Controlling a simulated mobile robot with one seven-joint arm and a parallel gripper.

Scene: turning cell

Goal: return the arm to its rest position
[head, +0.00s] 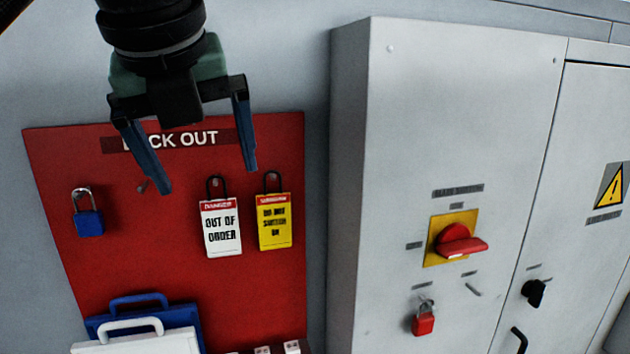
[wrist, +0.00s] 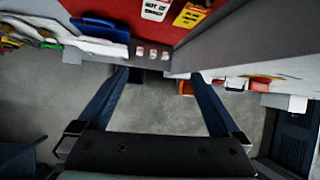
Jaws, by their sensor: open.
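My gripper (head: 208,180) hangs at the upper left of the head view, in front of the red lock out board (head: 255,290). Its two blue fingers are spread wide, with nothing between them. In the wrist view the open fingers (wrist: 165,85) point over the grey floor (wrist: 165,108), and no object is held. The upper part of my arm is out of the picture.
A blue padlock (head: 89,215), a white tag (head: 221,227) and a yellow tag (head: 273,220) hang on the board. A grey cabinet (head: 400,130) stands right, with a red rotary switch (head: 458,241) and a red padlock (head: 423,319) below it.

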